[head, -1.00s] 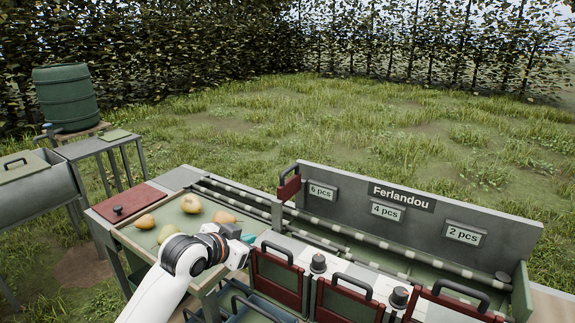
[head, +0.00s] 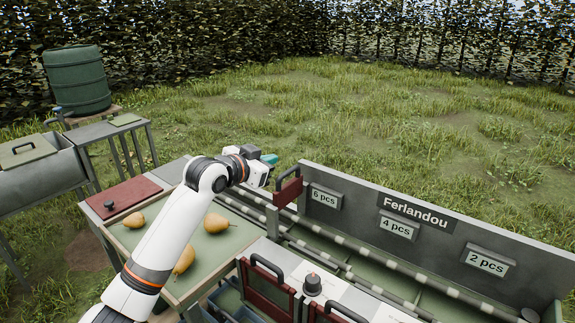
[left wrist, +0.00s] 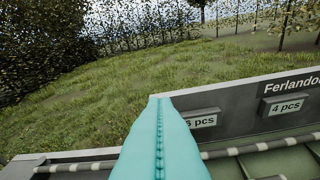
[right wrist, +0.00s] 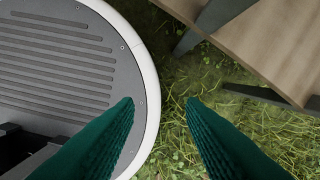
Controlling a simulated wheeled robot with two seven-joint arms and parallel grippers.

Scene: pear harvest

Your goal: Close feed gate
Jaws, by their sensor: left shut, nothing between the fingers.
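A small dark red gate (head: 288,187) with a black handle stands raised at the left end of the long sorting trough, by the roller rails. I take it to be the feed gate. My left gripper (head: 268,159), with teal fingers, is just left of and above this gate in the head view, apparently apart from it. In the left wrist view its fingers (left wrist: 160,130) are pressed together with nothing between them, and the gate does not show. My right gripper (right wrist: 160,105) is open and empty over grass, beside my round base.
A tray (head: 205,262) with pears (head: 215,222) lies under my left arm. Front red gates (head: 266,292) with black handles and a knob (head: 312,283) line the near side. A grey backboard (head: 430,222) with count labels rises behind the trough. A green barrel (head: 77,80) stands far left.

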